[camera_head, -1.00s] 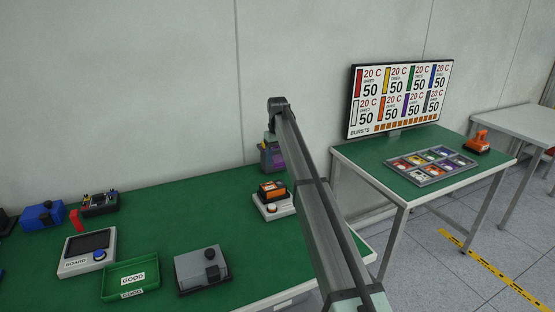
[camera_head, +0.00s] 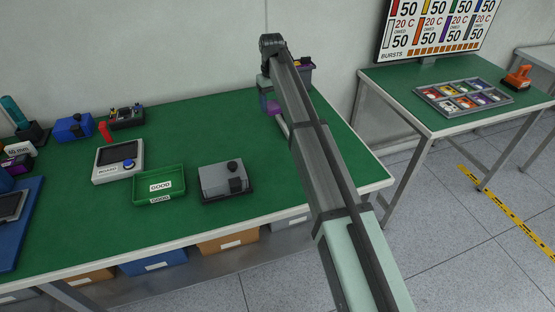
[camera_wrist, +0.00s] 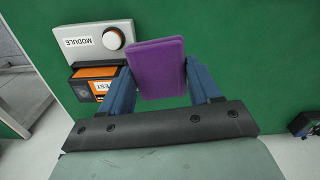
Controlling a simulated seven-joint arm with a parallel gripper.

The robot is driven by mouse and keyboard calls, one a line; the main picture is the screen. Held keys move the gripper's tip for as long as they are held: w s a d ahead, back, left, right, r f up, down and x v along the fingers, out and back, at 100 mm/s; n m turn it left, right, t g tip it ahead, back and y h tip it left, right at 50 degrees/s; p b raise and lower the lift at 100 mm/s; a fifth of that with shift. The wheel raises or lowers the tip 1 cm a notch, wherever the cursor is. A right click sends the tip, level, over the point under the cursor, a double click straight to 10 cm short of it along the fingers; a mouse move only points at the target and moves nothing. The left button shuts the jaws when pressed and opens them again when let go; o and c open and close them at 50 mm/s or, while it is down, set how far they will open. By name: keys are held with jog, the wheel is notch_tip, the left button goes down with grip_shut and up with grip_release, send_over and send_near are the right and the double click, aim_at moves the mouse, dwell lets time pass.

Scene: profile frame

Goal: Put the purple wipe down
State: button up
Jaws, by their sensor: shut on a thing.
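The purple wipe (camera_wrist: 158,68) is a flat purple pad between the two blue fingers of my gripper (camera_wrist: 160,82) in the wrist view. My gripper is shut on it, and the wipe sticks out past the fingertips. In the head view the purple wipe (camera_head: 273,108) shows below my gripper (camera_head: 267,98), near the back right of the green bench (camera_head: 230,130). The fingers are hard to make out there. In the wrist view green surface shows around the wipe; I cannot tell whether the wipe touches it.
A white module (camera_wrist: 92,42) with a round knob and an orange-and-black tester (camera_wrist: 95,82) sit left of the wipe in the wrist view. A grey fixture (camera_head: 224,180), green GOOD tray (camera_head: 172,201) and board unit (camera_head: 105,175) stand farther left. Bare green lies between.

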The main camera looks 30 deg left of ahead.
jog(key=m, duration=0.1)
send_over(277, 161)
notch_tip(277, 161, down, 3)
jog(key=shift+m, duration=0.3)
jog(key=shift+s+f, duration=0.1)
jog(key=shift+f, duration=4.8)
jog(key=shift+f, duration=0.15)
jog(key=o, duration=1.1)
notch_tip(277, 161, up, 12)
jog(key=shift+r, duration=0.2)
jog(key=shift+d, duration=0.1)
